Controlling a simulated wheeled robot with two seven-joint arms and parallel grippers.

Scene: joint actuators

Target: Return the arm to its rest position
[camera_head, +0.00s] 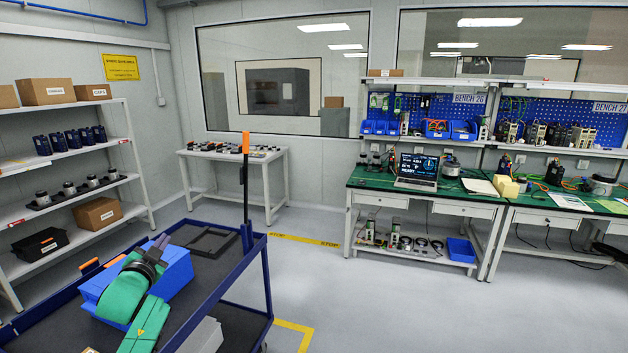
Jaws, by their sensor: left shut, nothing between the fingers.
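My left arm, with green links, reaches over the cart in the lower left. Its left gripper (161,242) is at the far end of the arm, small and partly merged with the dark wrist. It is shut with nothing in it, above or beside a blue box (177,273) on the cart; I cannot tell whether they touch. The arm hides part of the box. My right gripper is out of view.
The dark blue cart (226,283) has a raised rim and an upright post with an orange top (246,143). A shelf rack (137,163) stands left, a white table (267,162) behind. Green-topped benches (463,190) stand right. The floor between is clear.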

